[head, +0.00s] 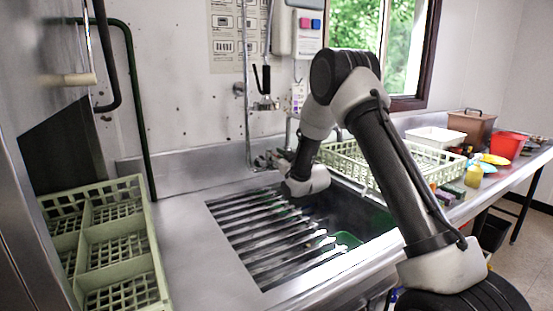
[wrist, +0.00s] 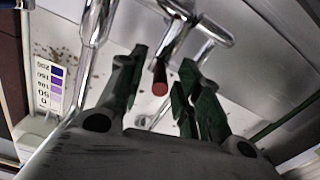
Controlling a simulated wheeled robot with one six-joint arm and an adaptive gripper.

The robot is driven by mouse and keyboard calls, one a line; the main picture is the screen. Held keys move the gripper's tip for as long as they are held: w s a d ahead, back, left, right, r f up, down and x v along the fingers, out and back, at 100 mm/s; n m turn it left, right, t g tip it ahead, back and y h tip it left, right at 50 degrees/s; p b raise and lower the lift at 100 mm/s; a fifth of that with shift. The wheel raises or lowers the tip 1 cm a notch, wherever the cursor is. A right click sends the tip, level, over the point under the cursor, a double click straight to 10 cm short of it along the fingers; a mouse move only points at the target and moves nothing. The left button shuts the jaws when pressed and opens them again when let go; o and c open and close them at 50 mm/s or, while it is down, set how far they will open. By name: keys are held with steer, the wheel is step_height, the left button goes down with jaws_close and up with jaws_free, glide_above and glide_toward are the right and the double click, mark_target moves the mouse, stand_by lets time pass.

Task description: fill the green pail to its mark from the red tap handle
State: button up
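The red-tipped tap handle (wrist: 160,84) shows in the wrist view, pointing towards me from the chrome tap body. My gripper (wrist: 163,72) is open, its two green-padded fingers on either side of the handle with visible gaps; whether either finger touches it cannot be told. In the head view my wrist hangs over the back of the sink and the fingers are hard to make out near the taps (head: 268,161). A green object, likely the green pail (head: 347,240), shows partly in the sink basin, at the right end of the slats. Its mark and water level are not visible.
Metal slats (head: 262,235) cover the sink's left part. A pale green dish rack (head: 118,250) stands at left, another rack (head: 345,160) behind the basin's right side. A red bucket (head: 503,146), brown box (head: 471,130) and small items crowd the right counter. A spray hose (head: 265,85) hangs behind.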

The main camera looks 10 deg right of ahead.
jaws_close()
steer(key=shift+a, duration=0.15)
steer(key=shift+a+m+h, duration=0.2)
steer(key=shift+m+h, duration=0.1)
steer(key=shift+h, duration=0.2)
steer(key=shift+s+a+m+t+h, duration=0.15)
steer(key=shift+m+t+h, duration=0.15)
steer(key=shift+m+h, duration=0.5)
